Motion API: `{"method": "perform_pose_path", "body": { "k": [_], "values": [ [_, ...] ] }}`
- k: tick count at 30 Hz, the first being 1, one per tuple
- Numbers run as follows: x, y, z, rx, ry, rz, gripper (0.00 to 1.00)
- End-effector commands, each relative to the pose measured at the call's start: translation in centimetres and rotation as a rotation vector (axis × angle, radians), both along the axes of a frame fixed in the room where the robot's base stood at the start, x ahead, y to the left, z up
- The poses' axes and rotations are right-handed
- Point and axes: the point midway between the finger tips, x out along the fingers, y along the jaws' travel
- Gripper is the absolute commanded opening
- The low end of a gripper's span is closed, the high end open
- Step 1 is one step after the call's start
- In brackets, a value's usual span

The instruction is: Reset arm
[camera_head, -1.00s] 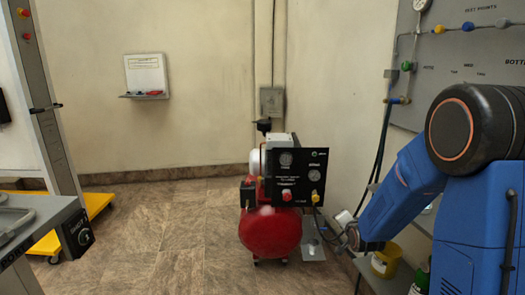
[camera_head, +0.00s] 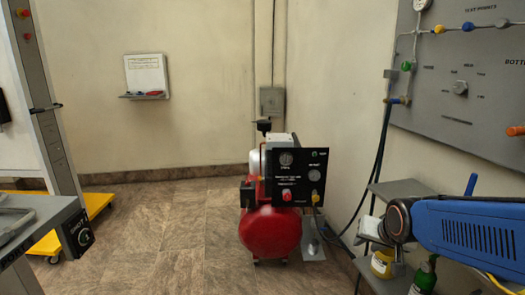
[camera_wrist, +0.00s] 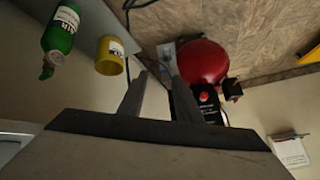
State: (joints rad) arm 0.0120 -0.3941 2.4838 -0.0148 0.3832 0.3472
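My gripper (camera_wrist: 156,82) shows in the wrist view with its two grey fingers apart and nothing held between them. The fingers converge toward their tips, with a gap left, and a dark hose shows behind them. In the head view my blue arm reaches in from the right edge, above the shelf by the right wall. The fingers cannot be made out clearly there. The red compressor (camera_head: 270,232) with its black gauge panel stands on the floor left of the arm, apart from it. It also shows in the wrist view (camera_wrist: 203,63).
A yellow container (camera_head: 382,264) and a green bottle (camera_head: 424,276) are on the shelf under my arm. A grey test panel (camera_head: 455,88) with valves is on the right wall. A grey bench (camera_head: 45,232) stands left. The floor between bench and compressor is clear.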

Motion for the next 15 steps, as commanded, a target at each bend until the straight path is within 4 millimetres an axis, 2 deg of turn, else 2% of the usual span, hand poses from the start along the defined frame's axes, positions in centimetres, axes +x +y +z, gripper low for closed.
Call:
{"method": "perform_pose_path", "body": {
  "k": [1,9,15],
  "values": [
    [-1.6,0.1,0.5,-0.015,0.014,0.021,0.31],
    [-10.7,0.4,1.6,-0.098,0.130,0.153,0.31],
    [-16.7,0.6,1.8,-0.143,0.206,0.245,0.31]
  ]
}}
